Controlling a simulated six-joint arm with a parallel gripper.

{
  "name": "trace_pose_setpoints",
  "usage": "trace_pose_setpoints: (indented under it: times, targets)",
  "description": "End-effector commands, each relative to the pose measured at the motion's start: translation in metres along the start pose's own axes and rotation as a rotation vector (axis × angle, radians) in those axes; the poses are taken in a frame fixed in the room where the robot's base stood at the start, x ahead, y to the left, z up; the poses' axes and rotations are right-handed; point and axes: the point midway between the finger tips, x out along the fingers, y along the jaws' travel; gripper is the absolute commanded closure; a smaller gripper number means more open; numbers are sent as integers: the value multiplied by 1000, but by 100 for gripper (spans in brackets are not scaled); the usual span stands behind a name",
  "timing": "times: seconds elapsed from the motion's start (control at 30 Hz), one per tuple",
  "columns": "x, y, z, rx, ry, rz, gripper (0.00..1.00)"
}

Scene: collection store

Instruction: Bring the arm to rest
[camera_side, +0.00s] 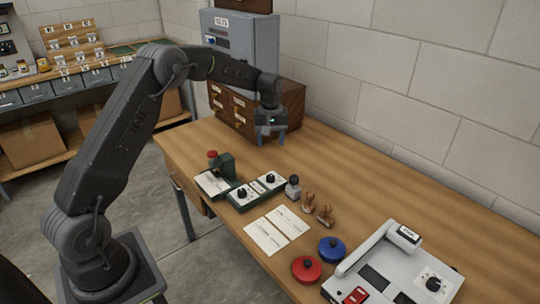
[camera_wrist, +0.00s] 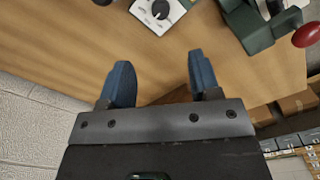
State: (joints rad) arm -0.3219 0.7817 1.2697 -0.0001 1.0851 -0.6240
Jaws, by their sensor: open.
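My gripper (camera_side: 271,134) hangs over the far end of the wooden table (camera_side: 400,200), in front of the brown drawer cabinet. It points down with its fingers apart and nothing between them. In the wrist view my gripper (camera_wrist: 158,82) shows two blue fingers spread over bare wood. My arm reaches across from the left, bent at the elbow.
A green press with a red knob (camera_side: 222,166) and dial units (camera_side: 243,195) stand nearest the gripper. Stamps (camera_side: 308,202), papers (camera_side: 276,230), a red pad (camera_side: 306,269), a blue pad (camera_side: 332,250) and a grey machine (camera_side: 395,270) lie nearer. The drawer cabinet (camera_side: 293,100) stands behind.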

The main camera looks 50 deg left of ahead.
Motion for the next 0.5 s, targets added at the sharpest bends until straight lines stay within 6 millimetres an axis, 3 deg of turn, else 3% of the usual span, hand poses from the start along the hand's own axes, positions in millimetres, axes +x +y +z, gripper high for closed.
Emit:
trace_pose_setpoints:
  times: [0.17, 0.3, 0.5]
  targets:
    - [-55, 0, 35, 106, 52, 37, 43]
    - [-105, -10, 82, 235, 106, 72, 43]
    - [-157, -38, 154, 420, 190, 120, 43]
